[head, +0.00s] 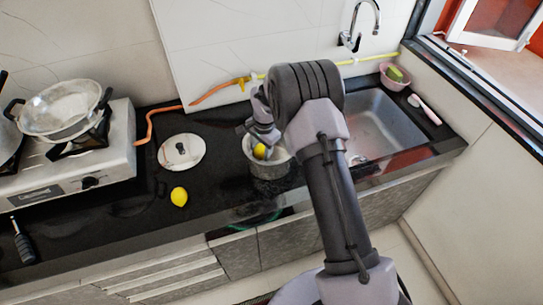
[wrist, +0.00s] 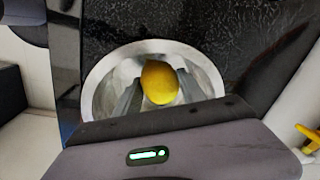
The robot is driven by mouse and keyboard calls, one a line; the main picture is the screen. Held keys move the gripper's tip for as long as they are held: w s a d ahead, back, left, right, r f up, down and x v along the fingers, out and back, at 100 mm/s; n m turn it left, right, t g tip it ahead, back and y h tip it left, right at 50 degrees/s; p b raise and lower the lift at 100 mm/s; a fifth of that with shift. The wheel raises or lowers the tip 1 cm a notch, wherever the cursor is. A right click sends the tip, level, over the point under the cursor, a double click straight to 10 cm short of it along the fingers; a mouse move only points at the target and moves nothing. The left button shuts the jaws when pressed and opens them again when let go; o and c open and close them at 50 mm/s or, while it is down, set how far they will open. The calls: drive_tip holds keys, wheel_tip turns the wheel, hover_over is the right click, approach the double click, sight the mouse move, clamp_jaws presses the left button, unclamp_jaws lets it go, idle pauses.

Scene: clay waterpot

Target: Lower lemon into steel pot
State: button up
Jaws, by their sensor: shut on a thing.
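The steel pot (head: 270,167) stands upright on the black counter, left of the sink. Its round rim (wrist: 98,82) shows in the wrist view. A yellow lemon (head: 260,151) is between the fingers of my gripper (head: 262,146), over the pot's mouth. In the wrist view the lemon (wrist: 160,83) lies within the rim's outline, with a finger of my gripper (wrist: 158,88) on each side. My gripper is shut on this lemon. I cannot tell its exact height against the rim. My arm hides part of the pot's right side. A second lemon (head: 179,196) lies on the counter to the left.
A round lid (head: 182,151) with a dark knob lies left of the pot. A gas stove (head: 70,160) with a pan (head: 62,108) stands at far left. The sink (head: 385,125), faucet (head: 350,40) and a pink bowl (head: 394,77) are to the right. An orange hose (head: 215,90) runs along the wall.

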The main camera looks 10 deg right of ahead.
drive_tip(key=shift+f+b, duration=2)
drive_tip(key=shift+f, duration=0.55)
idle(0.9)
drive_tip(key=o, duration=1.5)
drive_tip(key=shift+c, duration=0.2)
drive_tip(key=shift+r, duration=0.1)
drive_tip(key=s+d+r+n+t+p, duration=0.1)
drive_tip(key=s+r, duration=0.3)
drive_tip(key=r, duration=0.9)
drive_tip(key=s+r+n+p, duration=0.1)
drive_tip(key=s+r, duration=0.3)
drive_tip(key=r, duration=1)
drive_tip(key=s+r+n+t+b, duration=0.1)
drive_tip(key=s+r+n+b, duration=0.1)
drive_tip(key=s, duration=1.1)
drive_tip(key=s+a+r+n+t+y+b, duration=0.1)
drive_tip(key=s+n+t+b, duration=0.1)
drive_tip(key=s, duration=1.2)
drive_tip(key=shift+s+r+n+b, duration=0.25)
drive_tip(key=shift+r+n+b, duration=0.05)
drive_tip(key=shift+r, duration=0.05)
